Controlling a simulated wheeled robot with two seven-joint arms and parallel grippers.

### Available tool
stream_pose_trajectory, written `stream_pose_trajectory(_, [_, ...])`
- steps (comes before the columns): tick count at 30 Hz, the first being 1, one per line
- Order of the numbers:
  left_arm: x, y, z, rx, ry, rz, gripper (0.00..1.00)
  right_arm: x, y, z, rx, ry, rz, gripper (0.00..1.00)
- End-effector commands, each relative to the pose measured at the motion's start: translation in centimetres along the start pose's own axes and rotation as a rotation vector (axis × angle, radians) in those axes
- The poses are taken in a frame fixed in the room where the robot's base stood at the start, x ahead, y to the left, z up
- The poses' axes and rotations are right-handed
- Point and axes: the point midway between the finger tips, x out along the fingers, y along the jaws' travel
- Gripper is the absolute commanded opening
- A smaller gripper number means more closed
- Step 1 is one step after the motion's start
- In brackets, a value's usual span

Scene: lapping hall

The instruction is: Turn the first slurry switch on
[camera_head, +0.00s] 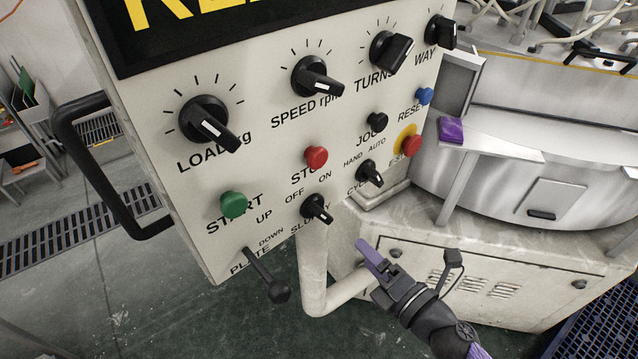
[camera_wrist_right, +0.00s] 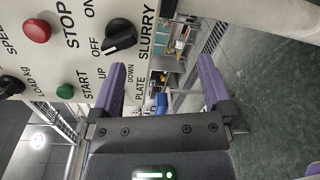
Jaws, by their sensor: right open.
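The slurry switch (camera_head: 316,208) is a black rotary knob low on the pale control panel, with OFF and ON printed above it. In the right wrist view the slurry switch (camera_wrist_right: 120,36) sits at the upper left, and its white mark appears to face the OFF label. My right gripper (camera_head: 370,252) is in front of the panel, below and right of the switch, apart from it. In its wrist view the two purple fingers of the right gripper (camera_wrist_right: 162,80) are spread with nothing between them. My left gripper is not in view.
Close to the switch are the green start button (camera_head: 233,204), red stop button (camera_head: 316,157), black plate lever (camera_head: 268,277) and hand/auto knob (camera_head: 370,173). A red emergency stop (camera_head: 411,145) sits at right. A bent pale pipe (camera_head: 316,275) runs below the panel.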

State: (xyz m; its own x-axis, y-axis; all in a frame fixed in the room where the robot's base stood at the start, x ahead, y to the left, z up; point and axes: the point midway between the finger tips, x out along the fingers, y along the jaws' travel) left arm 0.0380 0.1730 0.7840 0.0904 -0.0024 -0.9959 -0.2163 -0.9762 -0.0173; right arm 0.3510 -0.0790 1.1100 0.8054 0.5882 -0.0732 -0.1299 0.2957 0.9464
Motion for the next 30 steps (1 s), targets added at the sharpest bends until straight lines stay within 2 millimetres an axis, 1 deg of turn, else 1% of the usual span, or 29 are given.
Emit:
stream_pose_trajectory(1, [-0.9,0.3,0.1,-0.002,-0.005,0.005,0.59,0.1,2.9,0.1,-0.100,0.033,0.053,1.00])
stream_pose_trajectory(3, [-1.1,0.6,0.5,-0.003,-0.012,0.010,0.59,0.5,4.7,-0.2,-0.187,0.058,0.096,1.00])
stream_pose_trajectory(4, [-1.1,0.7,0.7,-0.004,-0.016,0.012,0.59,0.7,5.0,-0.2,-0.205,0.063,0.104,1.00])
stream_pose_trajectory(5, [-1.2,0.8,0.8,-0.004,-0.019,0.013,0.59,1.1,5.1,-0.3,-0.213,0.064,0.108,1.00])
stream_pose_trajectory(7, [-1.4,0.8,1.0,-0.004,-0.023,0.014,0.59,2.6,5.3,-0.4,-0.214,0.064,0.109,1.00])
stream_pose_trajectory(12, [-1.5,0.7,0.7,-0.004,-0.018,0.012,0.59,6.7,5.4,-0.7,-0.207,0.061,0.106,1.00])
stream_pose_trajectory(16, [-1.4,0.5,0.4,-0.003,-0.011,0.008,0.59,8.7,5.5,-0.8,-0.206,0.060,0.104,1.00])
stream_pose_trajectory(18, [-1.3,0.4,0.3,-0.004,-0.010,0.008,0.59,9.4,5.5,-0.9,-0.205,0.060,0.104,1.00])
stream_pose_trajectory(21, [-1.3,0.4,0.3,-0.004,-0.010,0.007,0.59,10.0,5.6,-1.0,-0.205,0.061,0.103,1.00])
stream_pose_trajectory(29, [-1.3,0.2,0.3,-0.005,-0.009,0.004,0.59,10.1,5.6,-1.0,-0.205,0.061,0.102,1.00])
stream_pose_trajectory(30, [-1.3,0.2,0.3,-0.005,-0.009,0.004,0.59,10.1,5.6,-1.0,-0.204,0.061,0.102,0.92])
